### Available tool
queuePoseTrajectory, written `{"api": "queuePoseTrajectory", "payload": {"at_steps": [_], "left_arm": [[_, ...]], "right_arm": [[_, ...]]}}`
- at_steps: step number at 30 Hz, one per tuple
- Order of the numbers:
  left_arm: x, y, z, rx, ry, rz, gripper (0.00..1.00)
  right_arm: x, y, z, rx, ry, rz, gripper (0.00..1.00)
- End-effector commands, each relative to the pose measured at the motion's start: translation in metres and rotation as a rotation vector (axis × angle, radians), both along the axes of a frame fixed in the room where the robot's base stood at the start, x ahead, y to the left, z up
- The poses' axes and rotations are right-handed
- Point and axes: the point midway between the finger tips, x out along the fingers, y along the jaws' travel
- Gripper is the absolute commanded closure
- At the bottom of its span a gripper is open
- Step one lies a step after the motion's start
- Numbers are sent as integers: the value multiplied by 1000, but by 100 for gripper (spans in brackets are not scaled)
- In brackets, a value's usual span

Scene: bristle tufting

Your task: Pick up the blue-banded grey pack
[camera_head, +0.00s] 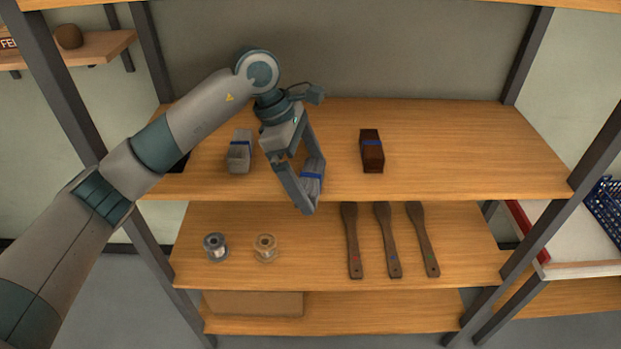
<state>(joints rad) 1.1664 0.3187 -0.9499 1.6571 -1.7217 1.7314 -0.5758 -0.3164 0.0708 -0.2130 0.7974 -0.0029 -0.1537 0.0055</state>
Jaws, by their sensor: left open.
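My left gripper (312,186) is open over the upper shelf, pointing down and toward the front edge. A grey pack with a blue band (313,174) shows between its two fingers, partly hidden by them. I cannot tell whether the fingers touch it. A second, paler grey pack with a blue band (239,157) stands to the left of the gripper on the same shelf. A dark brown pack with a blue band (372,155) stands to the right, apart from the gripper. My right gripper is not in view.
The upper shelf (470,155) is clear right of the brown pack. The shelf below holds two wire spools (215,247) and three wooden paddles (388,240). Dark rack posts (597,150) stand at both sides. A red-edged white tray (575,238) is at the right.

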Motion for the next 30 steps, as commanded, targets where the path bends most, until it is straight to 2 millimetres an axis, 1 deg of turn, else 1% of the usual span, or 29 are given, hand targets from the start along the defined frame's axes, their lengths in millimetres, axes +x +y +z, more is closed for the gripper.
{"api": "queuePoseTrajectory", "payload": {"at_steps": [3,15,16,17,18,20,22,23,30], "left_arm": [[0,-1,-2,0,0,0,0],[0,-1,-2,0,1,0,0],[0,-1,-2,0,1,0,5],[0,-1,-2,0,1,0,12],[0,-1,-2,0,1,0,21],[0,-1,-2,0,1,0,34],[0,-1,-1,0,0,0,34],[0,-1,-1,0,0,0,38],[0,-1,-1,0,0,0,38]], "right_arm": [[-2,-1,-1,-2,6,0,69],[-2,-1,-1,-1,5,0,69],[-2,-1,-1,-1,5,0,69],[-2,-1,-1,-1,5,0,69],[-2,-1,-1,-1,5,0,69],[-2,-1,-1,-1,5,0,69],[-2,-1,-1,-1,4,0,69],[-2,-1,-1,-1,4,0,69],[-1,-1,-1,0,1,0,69]]}}
